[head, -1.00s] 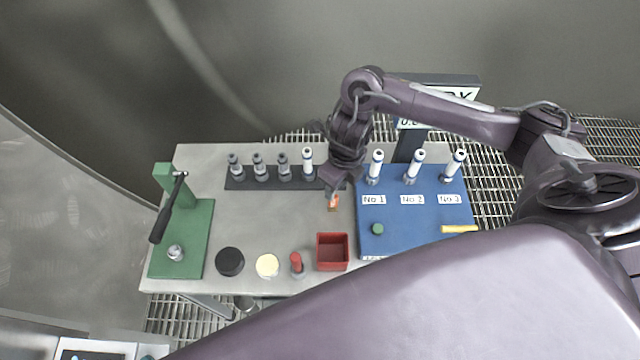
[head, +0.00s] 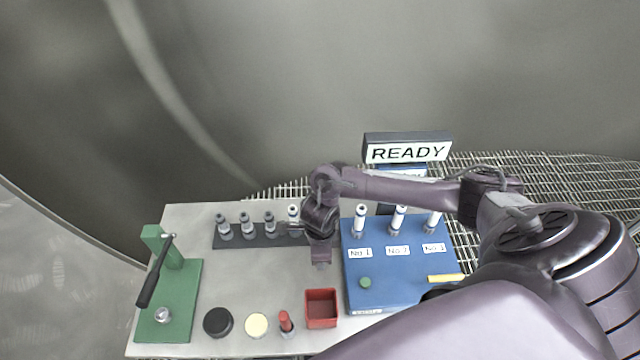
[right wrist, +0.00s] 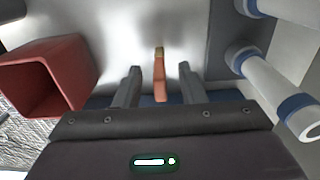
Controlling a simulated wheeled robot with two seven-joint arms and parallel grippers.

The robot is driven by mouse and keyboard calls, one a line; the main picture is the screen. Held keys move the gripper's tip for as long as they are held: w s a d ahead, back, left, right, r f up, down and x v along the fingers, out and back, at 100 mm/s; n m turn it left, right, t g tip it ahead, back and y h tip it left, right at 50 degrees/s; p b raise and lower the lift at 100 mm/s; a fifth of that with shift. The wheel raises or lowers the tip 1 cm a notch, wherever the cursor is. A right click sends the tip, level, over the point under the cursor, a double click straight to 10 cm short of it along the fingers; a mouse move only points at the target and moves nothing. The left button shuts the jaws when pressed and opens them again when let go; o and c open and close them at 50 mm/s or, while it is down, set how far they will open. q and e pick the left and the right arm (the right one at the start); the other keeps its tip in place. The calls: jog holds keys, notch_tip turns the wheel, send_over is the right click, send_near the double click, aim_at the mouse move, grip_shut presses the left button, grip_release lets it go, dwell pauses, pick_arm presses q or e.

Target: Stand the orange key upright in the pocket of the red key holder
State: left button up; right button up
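The orange key (right wrist: 160,80) shows in the right wrist view as a slim orange piece with a brass-coloured end. It lies between the two spread fingers of my right gripper (right wrist: 158,72), with a gap on each side. In the head view my right gripper (head: 321,263) points down over the table beside the blue board and hides the key. A red open-topped box (head: 321,322), which looks like the key holder, stands nearer the front edge; it also shows at the left of the right wrist view (right wrist: 50,75). It looks empty. My left gripper is not in view.
A blue board (head: 400,265) with white-topped posts, a green button and a yellow bar lies to the right. A dark rack (head: 255,241) of posts stands behind. A red-topped piece (head: 286,321), pale disc (head: 256,325), black disc (head: 218,322) and green lever press (head: 178,290) stand to the left.

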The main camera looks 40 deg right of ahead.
jog(key=shift+f, duration=0.35)
grip_shut()
